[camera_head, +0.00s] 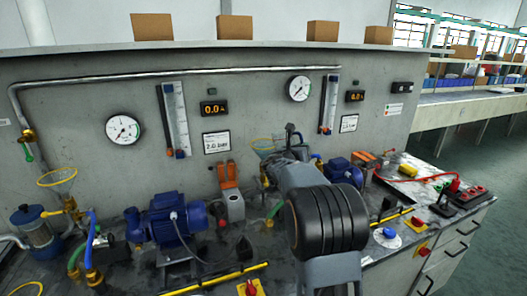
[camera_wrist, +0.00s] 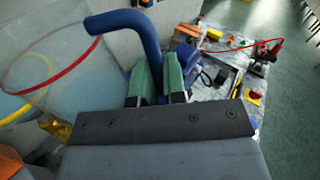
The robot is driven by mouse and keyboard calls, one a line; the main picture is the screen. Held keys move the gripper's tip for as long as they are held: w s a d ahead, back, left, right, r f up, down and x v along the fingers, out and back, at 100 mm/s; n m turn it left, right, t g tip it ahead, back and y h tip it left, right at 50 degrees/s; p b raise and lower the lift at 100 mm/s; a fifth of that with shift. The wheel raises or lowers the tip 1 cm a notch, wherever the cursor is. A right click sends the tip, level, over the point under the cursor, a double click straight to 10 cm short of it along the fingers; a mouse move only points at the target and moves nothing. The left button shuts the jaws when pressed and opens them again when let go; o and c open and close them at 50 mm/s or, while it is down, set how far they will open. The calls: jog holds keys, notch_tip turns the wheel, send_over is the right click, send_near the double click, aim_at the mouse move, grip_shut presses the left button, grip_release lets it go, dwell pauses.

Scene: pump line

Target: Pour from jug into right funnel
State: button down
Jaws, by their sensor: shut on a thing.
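My gripper (camera_wrist: 159,78) is shut on the blue handle (camera_wrist: 128,20) of the jug. The jug (camera_wrist: 72,72) is clear with a red rim and fills the left of the wrist view. The yellow rim of the right funnel (camera_wrist: 38,60) shows through and beside the jug, overlapping it in that view. The jug is not clearly made out there. I cannot tell its exact tilt or whether liquid is flowing.
The left funnel (camera_head: 57,178) stands at the far left. A blue pump (camera_head: 180,220) and an orange-handled grey unit (camera_head: 231,195) stand left of my arm. The grey panel wall (camera_head: 260,105) with gauges rises behind. A red cable (camera_head: 415,179) lies at the right.

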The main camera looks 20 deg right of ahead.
jog(key=shift+r+p, duration=3.3)
jog(key=shift+r, duration=1.15)
jog(key=shift+f+b, duration=0.2)
jog(key=shift+b, duration=0.15)
jog(key=shift+f+m+b, duration=0.1)
jog(key=shift+m+b, duration=1.2)
jog(key=shift+b, duration=0.1)
jog(key=shift+r+m+b, duration=0.2)
jog(key=shift+m+b, duration=0.1)
jog(key=shift+m, duration=0.1)
